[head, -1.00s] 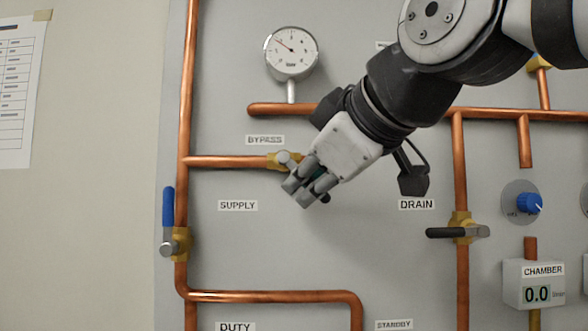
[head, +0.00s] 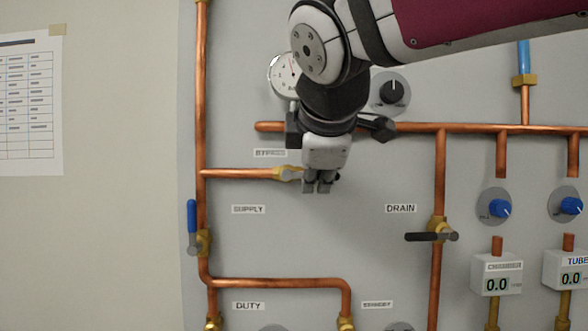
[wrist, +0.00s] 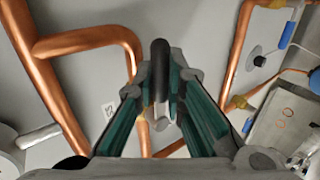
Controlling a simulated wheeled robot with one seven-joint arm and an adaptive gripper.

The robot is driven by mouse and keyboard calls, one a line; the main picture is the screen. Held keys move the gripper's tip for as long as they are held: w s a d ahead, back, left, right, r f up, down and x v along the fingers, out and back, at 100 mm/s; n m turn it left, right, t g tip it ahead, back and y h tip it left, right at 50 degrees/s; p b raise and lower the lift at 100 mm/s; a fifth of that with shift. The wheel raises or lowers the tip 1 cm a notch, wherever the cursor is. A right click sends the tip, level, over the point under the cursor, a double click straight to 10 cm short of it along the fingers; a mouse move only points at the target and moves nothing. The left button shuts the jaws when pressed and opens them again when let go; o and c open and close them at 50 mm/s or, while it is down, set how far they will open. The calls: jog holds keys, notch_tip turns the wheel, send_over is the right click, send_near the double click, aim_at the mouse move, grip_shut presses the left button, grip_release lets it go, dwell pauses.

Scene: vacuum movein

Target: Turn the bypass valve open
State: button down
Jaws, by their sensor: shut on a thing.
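The bypass valve (head: 288,173) is a brass body with a pale metal hub at the right end of a horizontal copper pipe, under the BYPASS label (head: 270,153). My gripper (head: 320,187) is just right of the hub, pointing down, and is shut on the valve's handle. In the wrist view the black handle (wrist: 159,65) stands between the teal-lined fingers. In the head view the fingers hide most of the handle; a dark end seems to show at their right, roughly in line with the pipe.
The supply valve's blue handle (head: 192,225) is upright along its pipe at lower left. The drain valve's black handle (head: 425,237) lies across its vertical pipe. A gauge (head: 283,72) is partly hidden behind my arm.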

dwell(0.4)
jog(key=c, duration=1.6)
grip_release()
jog(key=shift+a, duration=0.1)
jog(key=shift+c, duration=0.2)
jog(key=v, duration=1.2)
